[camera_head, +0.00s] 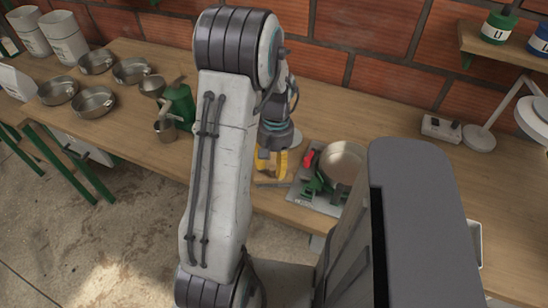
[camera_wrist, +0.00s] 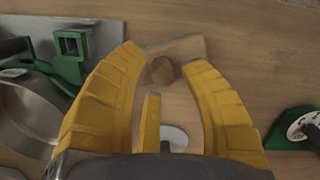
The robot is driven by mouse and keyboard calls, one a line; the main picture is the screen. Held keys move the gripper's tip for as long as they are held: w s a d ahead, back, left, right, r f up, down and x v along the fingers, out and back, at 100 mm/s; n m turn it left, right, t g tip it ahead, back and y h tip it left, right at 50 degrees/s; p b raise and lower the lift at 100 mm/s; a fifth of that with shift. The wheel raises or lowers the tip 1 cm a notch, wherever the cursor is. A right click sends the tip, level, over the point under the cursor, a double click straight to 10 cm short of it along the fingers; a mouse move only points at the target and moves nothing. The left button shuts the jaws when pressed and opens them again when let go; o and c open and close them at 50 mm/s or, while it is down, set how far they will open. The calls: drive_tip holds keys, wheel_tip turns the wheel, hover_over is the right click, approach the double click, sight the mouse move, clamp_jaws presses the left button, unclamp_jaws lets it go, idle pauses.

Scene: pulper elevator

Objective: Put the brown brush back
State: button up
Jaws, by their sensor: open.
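My gripper (camera_head: 271,174) hangs over the front part of the bench, just left of the green scale. In the wrist view its yellow fingers (camera_wrist: 163,58) are spread open. A small brown wooden thing with a round knob, seemingly the brown brush (camera_wrist: 163,70), shows between the fingertips. A lighter flat wooden part (camera_wrist: 186,45) lies beside the knob. I see no finger closed on it, and cannot tell whether any finger touches it. In the head view my gripper and arm largely hide this spot.
The green scale with a steel pan (camera_head: 343,162) stands close on the right. A green machine (camera_head: 180,104) with a metal cup (camera_head: 165,131) stands left, near several steel pans (camera_head: 93,101). A white lamp (camera_head: 479,138) and socket strip (camera_head: 441,128) stand right. Bare wood lies behind the scale.

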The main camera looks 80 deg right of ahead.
wheel_tip(320, 180, up, 12)
drive_tip(key=d+p, duration=0.1)
drive_tip(key=shift+d+r, duration=0.15)
drive_tip(key=shift+d, duration=0.1)
drive_tip(key=w+a+r+n+h, duration=0.1)
drive_tip(key=w+a+r+n, duration=0.25)
drive_tip(key=w+a, duration=0.55)
drive_tip(key=w+a+r+n+h, duration=0.15)
drive_tip(key=w+a+n, duration=0.4)
drive_tip(key=w, duration=0.65)
drive_tip(key=a+n+t+y, duration=0.1)
drive_tip(key=a+n+t, duration=0.2)
drive_tip(key=a, duration=1.8)
drive_tip(key=shift+w+a+n, duration=0.2)
drive_tip(key=shift+n, duration=2.1)
drive_tip(key=shift+r, duration=0.1)
